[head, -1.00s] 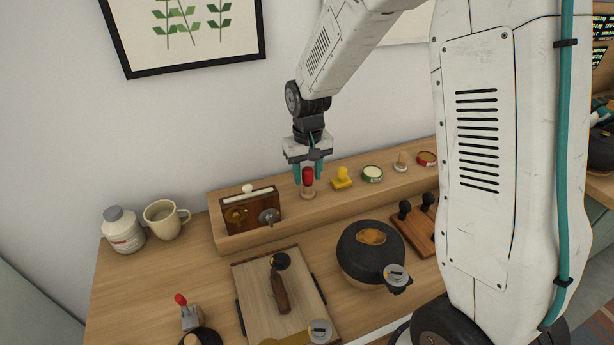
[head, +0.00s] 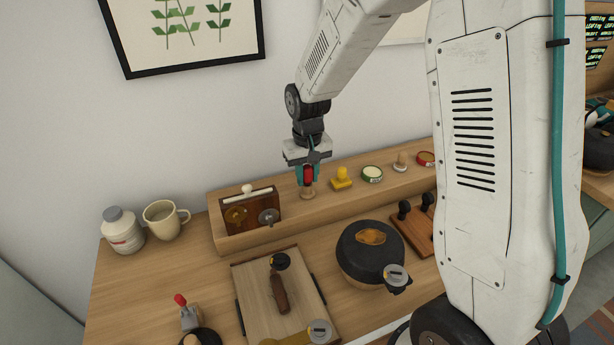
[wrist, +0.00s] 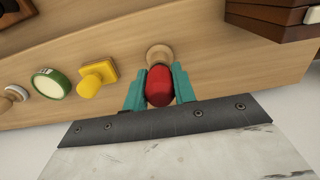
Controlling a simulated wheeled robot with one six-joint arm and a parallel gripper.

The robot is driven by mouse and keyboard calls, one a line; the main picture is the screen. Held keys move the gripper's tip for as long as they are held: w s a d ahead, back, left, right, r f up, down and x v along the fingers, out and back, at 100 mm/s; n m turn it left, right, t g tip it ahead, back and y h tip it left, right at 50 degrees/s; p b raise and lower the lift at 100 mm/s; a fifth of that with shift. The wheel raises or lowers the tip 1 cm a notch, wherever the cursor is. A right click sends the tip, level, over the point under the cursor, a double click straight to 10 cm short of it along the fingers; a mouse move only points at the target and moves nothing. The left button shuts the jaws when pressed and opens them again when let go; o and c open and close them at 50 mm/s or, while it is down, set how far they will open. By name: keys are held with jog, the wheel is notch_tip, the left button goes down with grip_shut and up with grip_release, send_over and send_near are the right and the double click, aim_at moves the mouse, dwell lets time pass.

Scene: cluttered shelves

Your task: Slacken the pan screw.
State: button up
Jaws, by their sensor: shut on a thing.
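My gripper (head: 307,178) has its teal fingers closed on the red handle of a stamp-like piece (head: 308,191) with a pale wooden foot, standing on the raised back ledge. In the wrist view the red handle (wrist: 159,88) sits between both fingers, with its round wooden foot beyond. I cannot tell which part is the pan screw. Grey-topped knobs with yellow show at the dark round pot-like body (head: 371,252) and at the front edge of the wooden board (head: 254,287); a grey round knob (head: 269,216) is on the dark wooden box (head: 251,212).
On the ledge right of my gripper stand a yellow stamp (head: 342,178), a green-rimmed tin (head: 372,174), a wooden-knobbed piece (head: 402,161) and a red tin (head: 426,158). A mug (head: 162,220) and white jar (head: 123,231) stand at left. A red-tipped lever (head: 186,311) is at front left.

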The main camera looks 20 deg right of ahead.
aim_at(307, 167)
jog(key=shift+r, duration=2.25)
jog(key=shift+o, duration=0.5)
jog(key=shift+c, duration=0.2)
